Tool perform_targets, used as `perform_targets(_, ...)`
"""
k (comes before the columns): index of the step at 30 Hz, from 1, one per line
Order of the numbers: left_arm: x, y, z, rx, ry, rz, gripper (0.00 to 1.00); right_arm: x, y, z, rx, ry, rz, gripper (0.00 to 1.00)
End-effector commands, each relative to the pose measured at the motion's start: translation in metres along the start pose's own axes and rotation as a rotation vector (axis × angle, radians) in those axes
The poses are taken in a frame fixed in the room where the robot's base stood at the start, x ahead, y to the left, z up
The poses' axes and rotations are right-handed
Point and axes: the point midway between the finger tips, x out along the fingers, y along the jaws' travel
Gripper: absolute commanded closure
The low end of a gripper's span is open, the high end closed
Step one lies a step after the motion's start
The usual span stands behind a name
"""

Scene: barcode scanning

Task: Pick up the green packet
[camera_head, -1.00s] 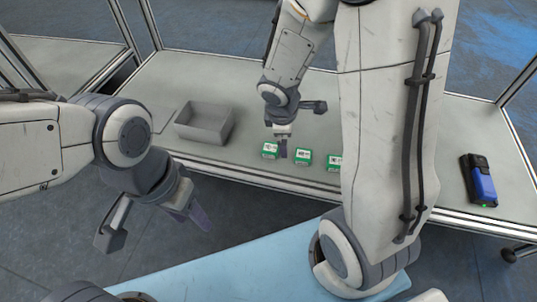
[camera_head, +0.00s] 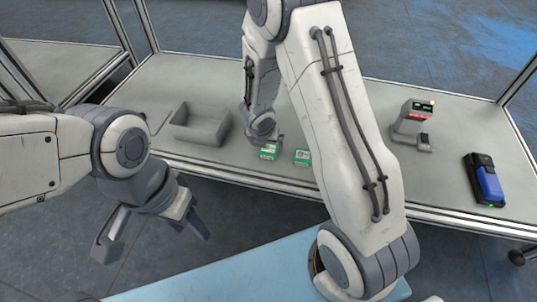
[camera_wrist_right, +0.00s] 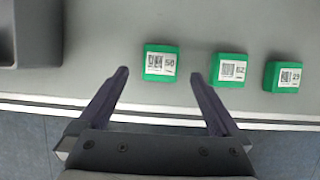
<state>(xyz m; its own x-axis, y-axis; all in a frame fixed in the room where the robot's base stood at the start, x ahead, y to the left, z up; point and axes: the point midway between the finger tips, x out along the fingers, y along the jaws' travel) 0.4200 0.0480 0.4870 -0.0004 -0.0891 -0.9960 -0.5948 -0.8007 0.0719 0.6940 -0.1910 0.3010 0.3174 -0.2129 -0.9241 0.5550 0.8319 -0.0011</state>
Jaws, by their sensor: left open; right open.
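Several green packets with white printed labels stand in a row near the table's front edge. In the right wrist view the left packet (camera_wrist_right: 161,62) lies ahead of and between my open right gripper's fingertips (camera_wrist_right: 159,73), with the fingers apart from it. The middle packet (camera_wrist_right: 229,69) and the right packet (camera_wrist_right: 284,76) are further right. In the head view the left packet (camera_head: 268,152) and middle packet (camera_head: 302,157) show; the third is hidden behind my right arm. My right fingers are mostly hidden there. My left gripper (camera_head: 160,243) is open and empty, in front of the table.
A grey open bin (camera_head: 201,125) stands left of the packets and also shows in the right wrist view (camera_wrist_right: 38,58). A small scanner stand (camera_head: 413,127) and a blue-and-black handheld device (camera_head: 484,180) are at the right. The table (camera_head: 455,150) is bare between them.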

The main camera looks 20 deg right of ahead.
Motion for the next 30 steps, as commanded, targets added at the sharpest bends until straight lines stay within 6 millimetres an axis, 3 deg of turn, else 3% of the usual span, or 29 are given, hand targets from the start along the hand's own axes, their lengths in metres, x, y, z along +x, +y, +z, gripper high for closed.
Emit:
perform_targets(10,0.033,-0.002,0.002,0.0,0.0,0.0,0.5,0.047,-0.001,-0.002,0.004,0.001,-0.001,0.0)
perform_targets(18,0.033,-0.002,0.002,0.0,0.0,0.0,0.5,0.049,-0.001,0.0,0.003,0.0,0.0,0.0)
perform_targets(19,0.033,-0.002,0.002,0.0,0.0,0.0,0.5,0.049,-0.001,0.0,0.003,0.0,0.0,0.04)
perform_targets(26,0.033,-0.002,0.002,0.0,0.0,0.0,0.5,0.049,-0.001,0.0,0.003,0.0,0.0,0.92)
perform_targets(27,0.033,-0.002,0.002,0.0,0.0,0.0,0.5,0.049,-0.001,0.0,0.003,-0.001,0.0,0.96)
perform_targets(30,0.033,-0.002,0.002,0.0,0.0,0.0,0.5,0.049,-0.001,0.0,0.003,-0.001,0.0,0.96)
